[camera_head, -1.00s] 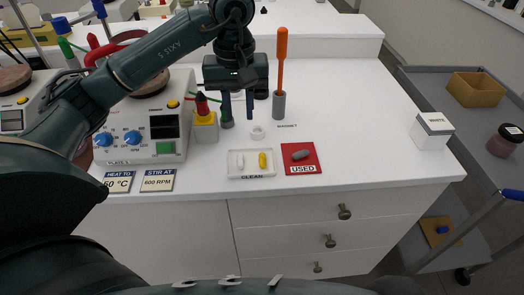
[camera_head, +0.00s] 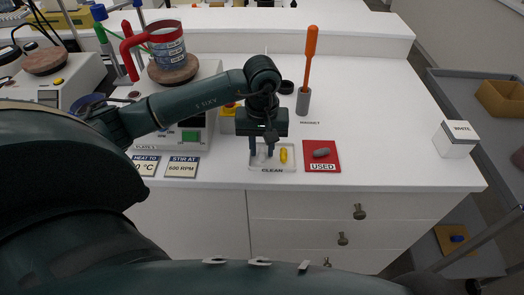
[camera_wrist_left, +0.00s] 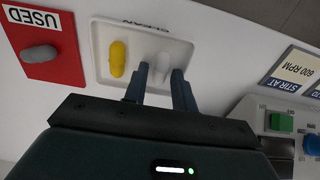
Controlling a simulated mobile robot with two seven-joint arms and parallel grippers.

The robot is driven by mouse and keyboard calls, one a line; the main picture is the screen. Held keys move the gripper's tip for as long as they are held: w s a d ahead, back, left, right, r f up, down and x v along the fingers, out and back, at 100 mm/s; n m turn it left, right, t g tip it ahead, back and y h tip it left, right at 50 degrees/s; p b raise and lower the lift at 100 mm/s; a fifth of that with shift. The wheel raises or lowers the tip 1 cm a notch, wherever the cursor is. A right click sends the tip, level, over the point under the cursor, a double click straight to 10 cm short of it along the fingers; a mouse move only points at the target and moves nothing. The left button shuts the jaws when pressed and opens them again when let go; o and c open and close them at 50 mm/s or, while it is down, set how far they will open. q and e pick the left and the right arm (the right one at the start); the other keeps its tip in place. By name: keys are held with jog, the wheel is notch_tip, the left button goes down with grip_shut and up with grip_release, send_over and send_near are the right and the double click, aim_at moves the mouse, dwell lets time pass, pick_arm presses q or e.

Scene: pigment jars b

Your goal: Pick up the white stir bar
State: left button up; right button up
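In the head view the tray (camera_head: 291,166) and the yellow bar (camera_head: 283,155) show, while the white bar is mostly hidden by my left gripper. My left gripper (camera_head: 262,153) points down over the tray's left part. In the left wrist view its two fingers (camera_wrist_left: 160,76) are apart, one on each side of the white bar, with gaps visible. My right gripper is not in view.
A red USED mat (camera_head: 332,163) with a grey stir bar (camera_head: 321,152) lies right of the tray. An orange-handled magnet wand (camera_head: 311,55) stands behind. A hotplate with a red-handled beaker (camera_head: 168,45) is at left. A WHITE box (camera_head: 456,139) stands right; bench between is clear.

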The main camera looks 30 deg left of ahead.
pick_arm(q)
jog(key=shift+c, duration=0.5)
grip_shut()
